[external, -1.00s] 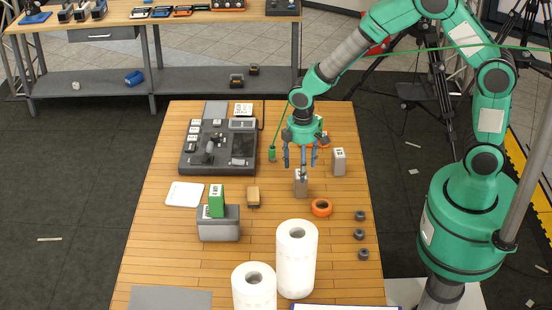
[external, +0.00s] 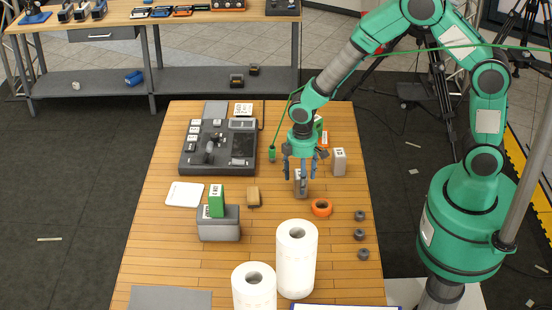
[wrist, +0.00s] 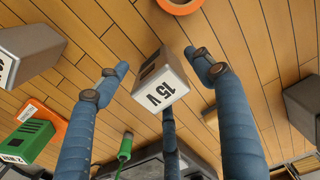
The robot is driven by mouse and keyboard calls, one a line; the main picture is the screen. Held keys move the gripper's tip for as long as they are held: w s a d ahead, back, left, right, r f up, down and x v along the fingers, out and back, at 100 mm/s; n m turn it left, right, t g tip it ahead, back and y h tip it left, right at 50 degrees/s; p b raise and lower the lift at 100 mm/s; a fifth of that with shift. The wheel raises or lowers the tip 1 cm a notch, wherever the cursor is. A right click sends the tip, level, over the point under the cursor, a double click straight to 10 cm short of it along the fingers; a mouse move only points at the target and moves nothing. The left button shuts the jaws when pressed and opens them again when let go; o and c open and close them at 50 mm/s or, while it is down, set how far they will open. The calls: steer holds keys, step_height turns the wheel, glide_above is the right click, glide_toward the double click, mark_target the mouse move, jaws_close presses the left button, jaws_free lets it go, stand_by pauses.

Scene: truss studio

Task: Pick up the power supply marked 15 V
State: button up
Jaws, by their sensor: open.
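The power supply marked 15 V (wrist: 160,82) is a grey-brown upright box with a white label, and it stands on the table between my spread fingers in the wrist view. In the external view the same box (external: 299,186) is partly hidden by my fingers. My gripper (external: 302,176) points down from above it, open. In the wrist view the blue fingers of my gripper (wrist: 158,85) stand around the box with visible gaps at the left and right; the third finger is partly hidden behind it.
A similar grey box (external: 339,162) stands close to the right. An orange ring (external: 321,208) lies in front. A green box (external: 217,199) sits on a grey block (external: 219,225). Two paper rolls (external: 297,262) stand nearer. A control panel (external: 205,158) lies at the left.

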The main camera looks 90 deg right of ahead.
steer(key=c, duration=1.6)
steer(key=shift+r, duration=0.1)
steer(key=shift+r, duration=0.8)
step_height(320, 180, up, 2)
steer(key=shift+s, duration=0.1)
steer(key=s+a, duration=0.1)
steer(key=s, duration=0.4)
steer(key=s+a, duration=0.1)
steer(key=s, duration=0.4)
steer(key=s+a+r, duration=0.1)
steer(key=s+a, duration=0.1)
steer(key=s, duration=0.3)
steer(key=shift+s+r+p, duration=0.1)
steer(key=shift+s+p, duration=0.05)
steer(key=shift+p, duration=0.15)
